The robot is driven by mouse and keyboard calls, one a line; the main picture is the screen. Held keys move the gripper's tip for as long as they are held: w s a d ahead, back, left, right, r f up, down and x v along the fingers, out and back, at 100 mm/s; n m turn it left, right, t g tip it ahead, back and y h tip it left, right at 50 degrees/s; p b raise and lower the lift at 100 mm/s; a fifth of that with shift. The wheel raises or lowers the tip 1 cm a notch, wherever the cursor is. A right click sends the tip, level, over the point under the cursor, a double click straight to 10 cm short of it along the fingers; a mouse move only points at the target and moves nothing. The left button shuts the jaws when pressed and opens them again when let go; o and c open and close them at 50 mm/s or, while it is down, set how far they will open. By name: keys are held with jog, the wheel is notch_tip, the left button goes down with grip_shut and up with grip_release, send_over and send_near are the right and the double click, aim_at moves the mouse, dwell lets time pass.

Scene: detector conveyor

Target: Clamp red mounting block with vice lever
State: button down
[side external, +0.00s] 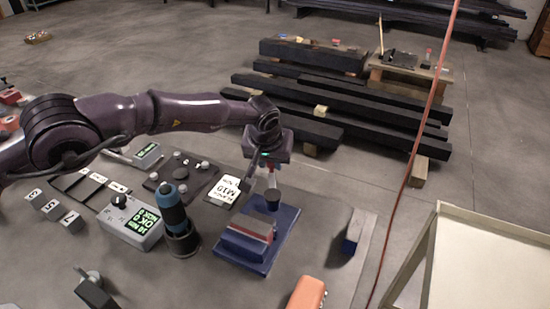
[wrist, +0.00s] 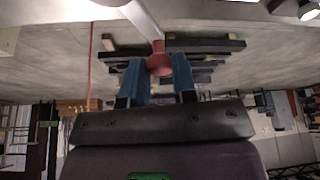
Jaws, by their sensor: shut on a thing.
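The blue vice (side external: 284,238) stands on the grey work table. The red mounting block (side external: 250,229) sits between its jaws. My gripper (side external: 268,180) is above the far end of the vice, and a dark cylinder (side external: 272,201) stands just below it. In the wrist view, my gripper's two blue fingers (wrist: 157,78) are shut on the vice lever at its red knob (wrist: 160,62). The lever's pale rod (wrist: 142,20) runs up and left from the knob. In the side view the lever is mostly hidden by my gripper. The block is out of the wrist view.
Left of the vice stand a blue and black tool (side external: 173,212) in a holder and a grey box with a green display (side external: 133,222). A card marked M10 (side external: 223,190) lies behind. An orange object (side external: 307,293) is in front, and a small blue block (side external: 352,240) to the right.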

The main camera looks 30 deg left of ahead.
jog(key=shift+s+a+n+y, duration=0.25)
jog(key=shift+a+n, duration=0.1)
jog(key=shift+n, duration=0.3)
jog(key=shift+s+a+n+y, duration=0.2)
jog(key=shift+a+n, duration=0.1)
jog(key=shift+n, duration=0.35)
jog(key=c, duration=0.9)
grip_release()
jog(key=v, duration=1.3)
jog(key=shift+w, duration=0.2)
